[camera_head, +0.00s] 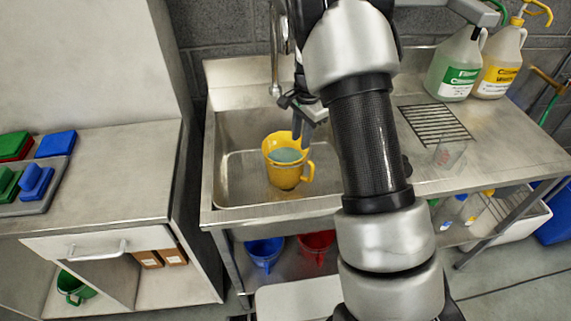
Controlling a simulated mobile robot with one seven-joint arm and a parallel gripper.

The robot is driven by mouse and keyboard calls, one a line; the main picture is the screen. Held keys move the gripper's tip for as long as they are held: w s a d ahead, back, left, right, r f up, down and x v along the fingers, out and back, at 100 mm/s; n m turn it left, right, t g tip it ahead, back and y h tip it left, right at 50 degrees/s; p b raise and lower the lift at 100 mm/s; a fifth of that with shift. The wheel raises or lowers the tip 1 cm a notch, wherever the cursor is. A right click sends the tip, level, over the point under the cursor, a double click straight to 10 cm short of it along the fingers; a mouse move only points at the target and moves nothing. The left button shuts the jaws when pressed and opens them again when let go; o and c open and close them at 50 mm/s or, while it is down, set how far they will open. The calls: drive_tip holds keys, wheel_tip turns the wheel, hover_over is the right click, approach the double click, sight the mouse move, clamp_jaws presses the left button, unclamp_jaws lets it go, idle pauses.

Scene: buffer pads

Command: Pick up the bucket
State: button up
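A yellow bucket (284,174) with a handle on its right side stands in the steel sink basin, with bluish-green content showing inside it. My gripper (301,138) is over the basin, at the bucket's upper right rim. One dark finger shows near the rim; the arm hides much of the gripper, and I cannot tell if it touches the bucket. A blue bucket (264,252) and a red bucket (315,246) are on the shelf under the sink. A green bucket (75,287) is in the left cabinet.
A faucet (276,60) rises behind the basin. Two labelled jugs, green (455,66) and yellow (499,62), stand at the back right. A clear beaker (447,154) stands on the right counter. Blue pads (37,181) lie at left. The left counter's middle is clear.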

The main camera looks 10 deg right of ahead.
hover_over(299, 169)
drive_tip(key=f, duration=0.7)
drive_tip(key=s+f, duration=0.1)
drive_tip(key=f, duration=0.2)
drive_tip(key=shift+a+f+b, duration=0.3)
drive_tip(key=shift+f+b, duration=0.05)
drive_tip(key=shift+b, duration=0.05)
drive_tip(key=shift+w+d+f, duration=0.1)
drive_tip(key=shift+w+f, duration=0.1)
drive_tip(key=shift+f, duration=0.7)
drive_tip(key=shift+w+d+f, duration=0.1)
drive_tip(key=shift+w+f, duration=0.05)
drive_tip(key=shift+f, duration=0.75)
drive_tip(key=shift+w+d+f, duration=0.1)
drive_tip(key=shift+w+f, duration=0.1)
drive_tip(key=shift+f, duration=0.7)
clamp_jaws()
drive_tip(key=shift+w+r, duration=0.1)
drive_tip(key=shift+r, duration=0.05)
